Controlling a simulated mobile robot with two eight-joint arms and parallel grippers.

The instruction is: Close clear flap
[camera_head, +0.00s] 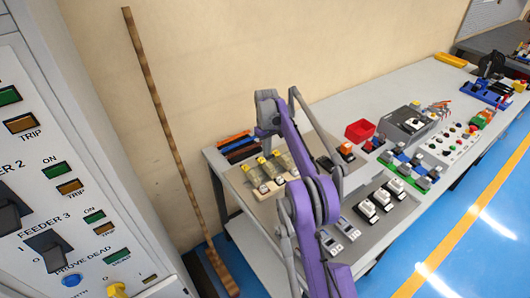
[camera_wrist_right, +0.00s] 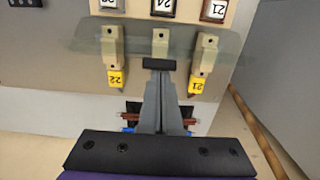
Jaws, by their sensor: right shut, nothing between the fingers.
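The clear flap (camera_wrist_right: 137,43) is a see-through, slightly greenish panel in the right wrist view. It spans across several cream holders with yellow number tags. In the head view, the cream unit (camera_head: 264,193) with these holders sits at the table's near left end; the flap is hard to make out there. My right gripper (camera_head: 268,125) is above the back of this unit. In the wrist view its fingertips (camera_wrist_right: 160,64) are shut and empty, overlapping the flap's lower edge. I cannot tell whether they touch it. My left gripper is not in view.
The grey table (camera_head: 335,110) carries a red bin (camera_head: 360,130), a dark grey box (camera_head: 405,122) and rows of switches. A feeder cabinet (camera_head: 60,160) fills the left side. A brown pole (camera_head: 170,140) leans against the wall. My purple arm hides part of the table.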

